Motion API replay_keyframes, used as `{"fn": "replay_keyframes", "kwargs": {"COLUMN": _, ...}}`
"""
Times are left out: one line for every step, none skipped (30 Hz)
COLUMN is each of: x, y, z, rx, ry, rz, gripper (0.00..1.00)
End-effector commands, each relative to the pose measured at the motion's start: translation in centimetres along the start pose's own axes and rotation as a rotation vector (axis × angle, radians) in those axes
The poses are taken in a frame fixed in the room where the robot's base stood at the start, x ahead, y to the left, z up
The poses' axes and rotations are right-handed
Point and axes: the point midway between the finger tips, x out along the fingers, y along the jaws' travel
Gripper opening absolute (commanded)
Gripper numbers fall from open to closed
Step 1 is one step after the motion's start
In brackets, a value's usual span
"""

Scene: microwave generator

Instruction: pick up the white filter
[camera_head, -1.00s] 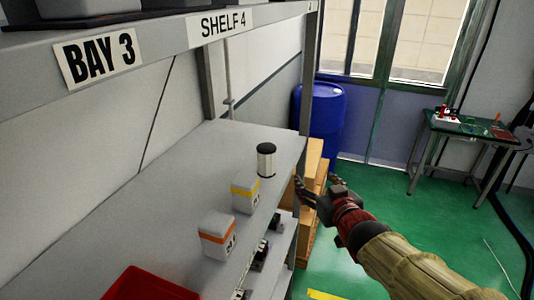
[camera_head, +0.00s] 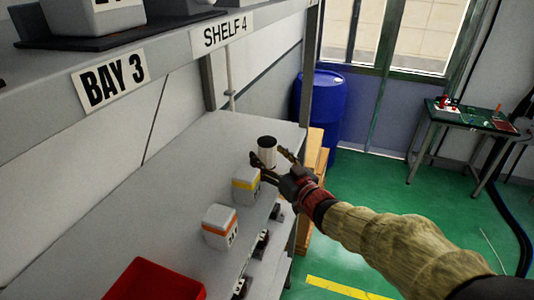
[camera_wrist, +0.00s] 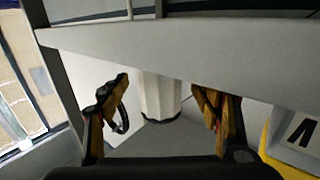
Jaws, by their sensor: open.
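The white filter (camera_head: 267,153) is a small upright cylinder with a dark top rim, standing on the shelf (camera_head: 232,133). In the wrist view the filter (camera_wrist: 160,98) shows as a white ribbed body with a dark base edge, between the two fingers but farther out; its top is hidden behind a grey beam. My gripper (camera_head: 270,158) is at the shelf's front edge, close to the filter. In the wrist view my gripper (camera_wrist: 163,105) is open, with a finger on each side and nothing held. I cannot tell whether a finger touches the filter.
A yellow-banded white box (camera_head: 246,184) stands close to the gripper, and an orange-banded box (camera_head: 220,226) stands nearer. A red bin (camera_head: 153,281) is at the bottom. The upper shelf beam (camera_head: 185,50) hangs above. A blue barrel (camera_head: 322,105) stands behind.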

Motion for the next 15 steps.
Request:
{"fn": "replay_keyframes", "kwargs": {"x": 0.7, "y": 0.0, "z": 0.0, "rx": 0.0, "ry": 0.001, "rz": -0.001, "gripper": 0.64}}
{"fn": "replay_keyframes", "kwargs": {"x": 1.0, "y": 0.0, "z": 0.0, "rx": 0.0, "ry": 0.0, "rz": -0.001, "gripper": 0.64}}
{"fn": "replay_keyframes", "kwargs": {"x": 1.3, "y": 0.0, "z": 0.0, "rx": 0.0, "ry": 0.0, "rz": 0.0, "gripper": 0.64}}
{"fn": "replay_keyframes", "kwargs": {"x": 1.5, "y": 0.0, "z": 0.0, "rx": -0.001, "ry": 0.001, "rz": 0.0, "gripper": 0.64}}
{"fn": "replay_keyframes", "kwargs": {"x": 1.6, "y": 0.0, "z": -0.1, "rx": -0.001, "ry": 0.001, "rz": 0.0, "gripper": 0.64}}
{"fn": "replay_keyframes", "kwargs": {"x": 1.7, "y": 0.0, "z": -0.1, "rx": -0.001, "ry": 0.001, "rz": 0.0, "gripper": 0.64}}
{"fn": "replay_keyframes", "kwargs": {"x": 1.7, "y": 0.0, "z": -0.1, "rx": -0.001, "ry": 0.001, "rz": 0.0, "gripper": 0.64}}
{"fn": "replay_keyframes", "kwargs": {"x": 1.7, "y": 0.0, "z": -0.1, "rx": -0.001, "ry": 0.001, "rz": 0.001, "gripper": 0.64}}
{"fn": "replay_keyframes", "kwargs": {"x": 1.7, "y": 0.0, "z": -0.1, "rx": -0.001, "ry": 0.001, "rz": 0.001, "gripper": 0.64}}
{"fn": "replay_keyframes", "kwargs": {"x": 1.7, "y": 0.0, "z": -0.1, "rx": -0.001, "ry": 0.001, "rz": 0.001, "gripper": 0.64}}
{"fn": "replay_keyframes", "kwargs": {"x": 1.7, "y": 0.0, "z": -0.1, "rx": -0.001, "ry": 0.001, "rz": 0.001, "gripper": 0.64}}
{"fn": "replay_keyframes", "kwargs": {"x": 1.7, "y": 0.0, "z": -0.1, "rx": -0.001, "ry": 0.001, "rz": 0.001, "gripper": 0.64}}
{"fn": "replay_keyframes", "kwargs": {"x": 1.7, "y": 0.0, "z": -0.1, "rx": -0.001, "ry": 0.001, "rz": 0.001, "gripper": 0.62}}
{"fn": "replay_keyframes", "kwargs": {"x": 1.7, "y": 0.0, "z": -0.1, "rx": -0.001, "ry": 0.001, "rz": 0.001, "gripper": 0.61}}
{"fn": "replay_keyframes", "kwargs": {"x": 1.7, "y": 0.0, "z": -0.1, "rx": -0.001, "ry": 0.001, "rz": 0.001, "gripper": 0.58}}
